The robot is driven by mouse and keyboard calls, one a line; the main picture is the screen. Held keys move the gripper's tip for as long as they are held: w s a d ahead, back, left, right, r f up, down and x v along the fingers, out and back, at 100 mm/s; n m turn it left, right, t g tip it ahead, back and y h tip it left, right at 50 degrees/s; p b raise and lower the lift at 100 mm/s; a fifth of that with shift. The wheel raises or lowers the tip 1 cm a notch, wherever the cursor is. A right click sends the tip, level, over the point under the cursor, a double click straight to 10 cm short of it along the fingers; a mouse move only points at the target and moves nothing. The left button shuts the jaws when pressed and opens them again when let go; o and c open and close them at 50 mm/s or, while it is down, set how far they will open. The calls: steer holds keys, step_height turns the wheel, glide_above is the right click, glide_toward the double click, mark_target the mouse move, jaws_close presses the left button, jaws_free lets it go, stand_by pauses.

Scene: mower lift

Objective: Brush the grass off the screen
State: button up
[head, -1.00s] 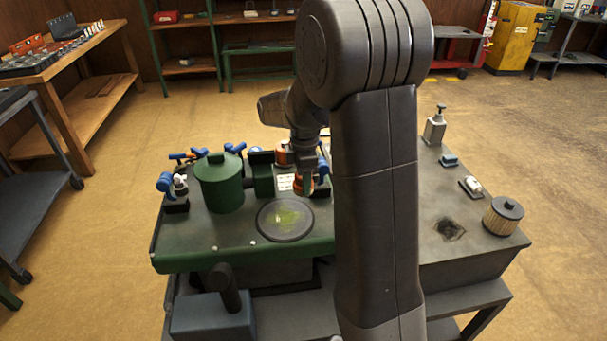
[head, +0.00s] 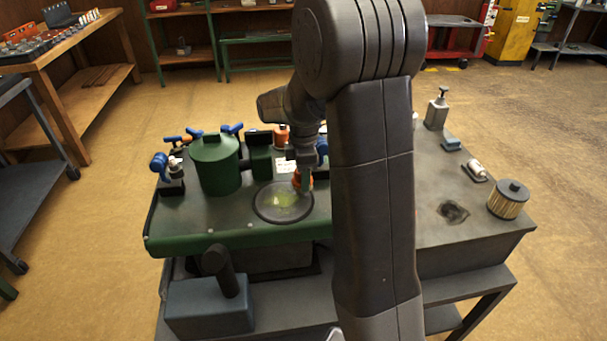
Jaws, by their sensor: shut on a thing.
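The round dark-rimmed screen (head: 268,213) lies flat on the green mower deck (head: 200,238). A yellow-green patch of grass (head: 283,200) sits on its middle. My gripper (head: 304,168) is shut on an orange-topped object, seemingly the brush (head: 303,183). The brush is over the screen's far right edge, right of the grass. I cannot tell whether its lower end touches the screen. My arm hides part of the deck to the right of the screen.
A green canister (head: 215,165) and a green block (head: 259,161) stand behind the screen. Blue-handled parts (head: 160,166) are at the left and back. On the right of the bench are a ribbed filter (head: 508,200), a pump bottle (head: 437,108) and a dark hole (head: 453,211).

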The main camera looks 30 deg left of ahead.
mark_target(278, 201)
steer(key=shift+f+b, duration=0.7)
steer(key=shift+f, duration=0.45)
steer(key=shift+a, duration=0.1)
steer(key=shift+s+a+r+p, duration=0.15)
steer(key=shift+s+a+p, duration=0.3)
steer(key=shift+s+a, duration=0.75)
steer(key=shift+s+a+p, duration=0.3)
steer(key=shift+s+a, duration=0.95)
steer(key=shift+a, duration=0.3)
steer(key=shift+s+a+p, duration=0.25)
steer(key=shift+s+a, duration=1)
steer(key=shift+a, duration=0.25)
steer(key=shift+s+d, duration=0.7)
steer(key=shift+s, duration=0.05)
steer(key=shift+w+d+f, duration=0.15)
steer(key=shift+w+d, duration=0.5)
steer(key=shift+d, duration=0.15)
steer(key=shift+w+d+f, duration=0.1)
steer(key=shift+w+d, duration=0.55)
steer(key=shift+d, duration=0.15)
